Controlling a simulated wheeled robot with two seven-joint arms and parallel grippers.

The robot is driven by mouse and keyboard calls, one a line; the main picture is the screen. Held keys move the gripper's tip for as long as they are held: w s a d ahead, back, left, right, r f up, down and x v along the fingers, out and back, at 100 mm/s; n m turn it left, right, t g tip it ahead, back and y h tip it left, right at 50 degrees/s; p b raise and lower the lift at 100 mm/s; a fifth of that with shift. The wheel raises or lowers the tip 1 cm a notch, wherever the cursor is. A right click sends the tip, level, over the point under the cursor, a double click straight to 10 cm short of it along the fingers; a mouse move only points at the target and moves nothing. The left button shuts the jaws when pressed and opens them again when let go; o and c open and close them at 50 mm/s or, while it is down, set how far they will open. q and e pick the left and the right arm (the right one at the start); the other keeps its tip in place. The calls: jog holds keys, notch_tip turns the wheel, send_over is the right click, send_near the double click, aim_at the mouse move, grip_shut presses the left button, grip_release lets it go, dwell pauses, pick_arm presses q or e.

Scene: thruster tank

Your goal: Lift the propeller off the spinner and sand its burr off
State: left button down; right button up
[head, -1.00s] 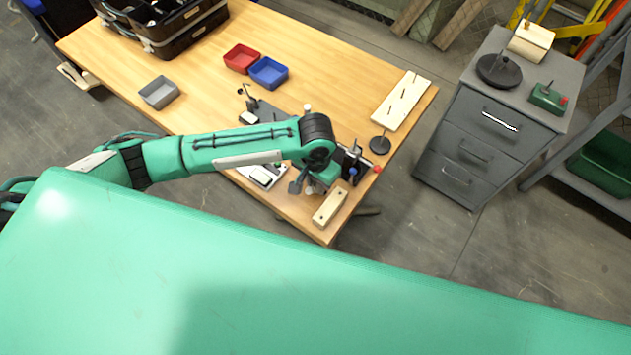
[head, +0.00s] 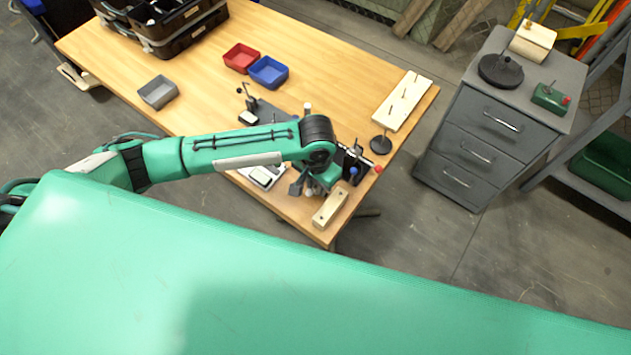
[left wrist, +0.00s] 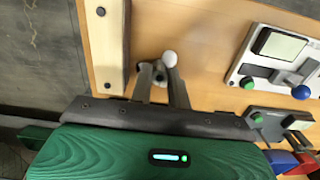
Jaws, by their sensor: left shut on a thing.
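My left gripper (head: 308,185) is over the near right corner of the wooden table, partly hidden by its own wrist. In the left wrist view its two grey fingers (left wrist: 161,78) close on a small thing with a white rounded tip (left wrist: 170,58). Most of that thing is hidden between the fingers, and I cannot tell whether it is the propeller. I cannot surely make out the propeller, its burr or the spinner. A black round base with an upright pin (head: 501,70) stands on the grey cabinet. My right gripper is not in view.
A pale wooden block (head: 330,208) lies beside the gripper. A white panel device (head: 262,176), a small black stand (head: 381,144) and a pegged board (head: 402,101) are nearby. Red (head: 241,58), blue (head: 268,72) and grey (head: 158,92) trays stand farther back. The grey cabinet (head: 484,140) is right.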

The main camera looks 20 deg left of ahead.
pick_arm(q)
jog(key=shift+d, duration=0.2)
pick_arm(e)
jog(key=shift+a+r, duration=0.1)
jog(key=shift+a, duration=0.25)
pick_arm(q)
jog(key=shift+s+d+p, duration=0.2)
jog(key=shift+d+p, duration=0.1)
jog(key=shift+d, duration=0.1)
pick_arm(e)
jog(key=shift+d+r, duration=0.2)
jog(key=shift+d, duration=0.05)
pick_arm(q)
jog(key=shift+s, duration=0.1)
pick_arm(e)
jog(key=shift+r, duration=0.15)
pick_arm(q)
jog(key=shift+s+a+p, duration=0.1)
jog(key=shift+s+p, duration=0.1)
jog(key=shift+p, duration=0.3)
jog(key=shift+s+a+p, duration=0.15)
jog(key=shift+s+p, duration=0.25)
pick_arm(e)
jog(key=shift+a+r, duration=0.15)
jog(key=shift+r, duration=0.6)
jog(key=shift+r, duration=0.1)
